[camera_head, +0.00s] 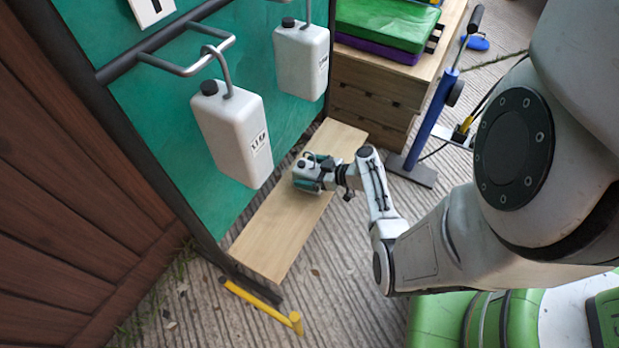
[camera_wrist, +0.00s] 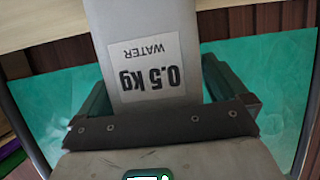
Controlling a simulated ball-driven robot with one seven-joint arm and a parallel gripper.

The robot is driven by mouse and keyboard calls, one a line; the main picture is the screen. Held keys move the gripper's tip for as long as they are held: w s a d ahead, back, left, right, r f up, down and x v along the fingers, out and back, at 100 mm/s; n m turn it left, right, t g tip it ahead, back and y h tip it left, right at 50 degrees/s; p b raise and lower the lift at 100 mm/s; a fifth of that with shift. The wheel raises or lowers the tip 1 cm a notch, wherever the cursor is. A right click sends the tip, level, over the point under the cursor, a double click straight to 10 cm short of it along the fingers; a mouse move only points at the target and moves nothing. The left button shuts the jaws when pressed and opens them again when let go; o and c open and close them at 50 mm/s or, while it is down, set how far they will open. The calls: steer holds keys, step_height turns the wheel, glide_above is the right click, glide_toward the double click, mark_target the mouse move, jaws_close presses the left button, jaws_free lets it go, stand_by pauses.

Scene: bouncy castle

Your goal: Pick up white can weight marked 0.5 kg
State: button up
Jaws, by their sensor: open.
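The white can weight (camera_wrist: 150,30) fills the middle of the wrist view, its label reading "0.5 kg WATER" upside down. In the head view the small white can (camera_head: 303,170) stands on the wooden plank (camera_head: 283,230), partly hidden by my gripper (camera_head: 318,174). My gripper also shows in the wrist view (camera_wrist: 158,85), open, with one green finger on each side of the can. A gap shows beside the right finger; whether the left finger touches the can is unclear.
Two larger white cans hang from hooks on the green board, one at the left (camera_head: 232,135) and one further back (camera_head: 302,60). A wooden box (camera_head: 375,95) and a blue post (camera_head: 432,125) stand behind. A yellow bar (camera_head: 262,305) lies in front of the plank.

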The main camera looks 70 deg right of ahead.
steer(key=shift+c, duration=0.3)
steer(key=c, duration=1.3)
steer(key=shift+r, duration=0.1)
steer(key=shift+c, duration=0.5)
steer(key=shift+r, duration=0.15)
